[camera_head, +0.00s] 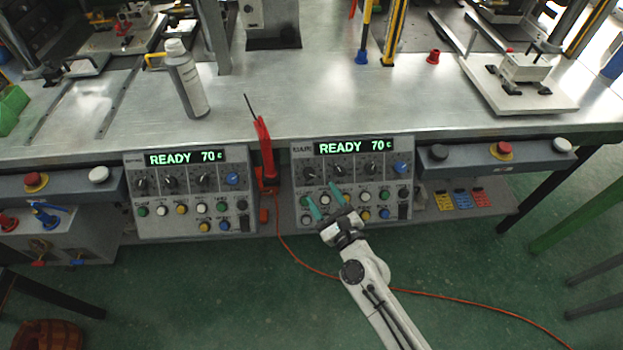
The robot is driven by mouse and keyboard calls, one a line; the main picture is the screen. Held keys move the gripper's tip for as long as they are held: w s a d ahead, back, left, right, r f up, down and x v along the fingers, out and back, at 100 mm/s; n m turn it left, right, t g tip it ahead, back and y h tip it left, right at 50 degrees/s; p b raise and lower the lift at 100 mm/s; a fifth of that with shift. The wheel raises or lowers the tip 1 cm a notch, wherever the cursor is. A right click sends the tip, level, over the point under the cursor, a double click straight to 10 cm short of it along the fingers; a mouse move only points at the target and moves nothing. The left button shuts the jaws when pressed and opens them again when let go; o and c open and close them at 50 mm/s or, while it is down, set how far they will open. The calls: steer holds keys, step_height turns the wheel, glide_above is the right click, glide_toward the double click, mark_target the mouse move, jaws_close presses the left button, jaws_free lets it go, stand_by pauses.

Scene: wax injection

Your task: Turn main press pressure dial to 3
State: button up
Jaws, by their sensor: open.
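Two grey control panels hang at the bench front, the left panel (190,205) and the right panel (350,155). Each has a lit display reading "READY 70 c". On the right panel a row of black dials runs under the display: a left dial (309,173), a middle dial (338,170) and a right dial (368,168), then a blue knob (400,166). Dial labels and settings are too small to read. My gripper (325,199) is open and empty, its teal fingers apart in front of the right panel's lower left, just below the left and middle dials. Contact cannot be told.
A red tool (265,150) stands between the panels, with an orange cable (300,257) trailing on the green floor. A spray can (186,80) stands on the metal bench (300,95). Emergency buttons flank the panels. The floor below the right panel is mostly open.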

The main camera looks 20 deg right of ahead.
mark_target(310, 176)
steer(key=shift+w+a+b, duration=0.15)
steer(key=shift+w+b, duration=0.4)
steer(key=shift+w, duration=2.6)
steer(key=shift+c, duration=0.4)
steer(key=c, duration=1)
steer(key=shift+n, duration=0.3)
